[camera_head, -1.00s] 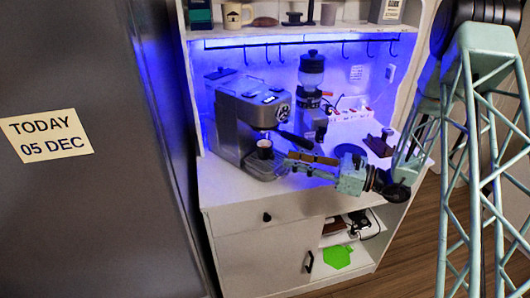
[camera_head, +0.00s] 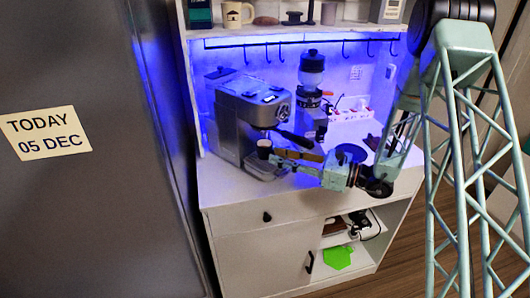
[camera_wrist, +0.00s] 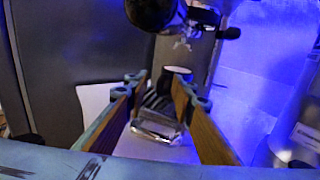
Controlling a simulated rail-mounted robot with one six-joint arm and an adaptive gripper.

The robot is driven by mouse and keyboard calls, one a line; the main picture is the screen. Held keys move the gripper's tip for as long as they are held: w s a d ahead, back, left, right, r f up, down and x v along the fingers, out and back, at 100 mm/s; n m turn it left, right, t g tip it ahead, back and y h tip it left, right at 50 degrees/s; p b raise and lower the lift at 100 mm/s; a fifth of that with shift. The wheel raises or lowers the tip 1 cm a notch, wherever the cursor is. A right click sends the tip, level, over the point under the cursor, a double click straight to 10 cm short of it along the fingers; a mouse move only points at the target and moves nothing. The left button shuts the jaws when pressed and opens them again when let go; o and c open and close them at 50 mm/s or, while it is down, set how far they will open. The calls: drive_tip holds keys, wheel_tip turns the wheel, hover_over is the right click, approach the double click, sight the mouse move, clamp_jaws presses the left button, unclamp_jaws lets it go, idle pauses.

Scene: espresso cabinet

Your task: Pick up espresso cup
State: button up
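The espresso cup (camera_head: 264,147) is small and dark with a pale top. In the head view it is at the front of the espresso machine, over the drip tray (camera_head: 266,170). In the wrist view the cup (camera_wrist: 177,74) shows near the fingertips, closer to the right finger. My gripper (camera_head: 279,161) reaches in from the right, its tips at the cup. In the wrist view my gripper (camera_wrist: 160,82) has two wood-coloured fingers standing apart, with striped tray showing between the left finger and the cup. Contact with the cup is not clear.
The grey espresso machine (camera_head: 243,115) stands behind the cup, its portafilter handle (camera_head: 296,139) jutting out above my gripper. A grinder (camera_head: 311,95) stands to its right, with a dark round plate (camera_head: 351,153) nearby. The white counter (camera_head: 225,187) is clear at front left.

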idle(0.5)
clamp_jaws()
drive_tip(key=shift+r, duration=0.4)
idle(0.4)
drive_tip(key=r+p+v, duration=0.2)
drive_tip(key=v, duration=1.5)
drive_tip(key=shift+d+r, duration=0.35)
drive_tip(key=shift+r, duration=0.05)
idle(0.9)
drive_tip(key=shift+s+d, duration=0.1)
drive_tip(key=shift+s, duration=0.05)
idle(0.7)
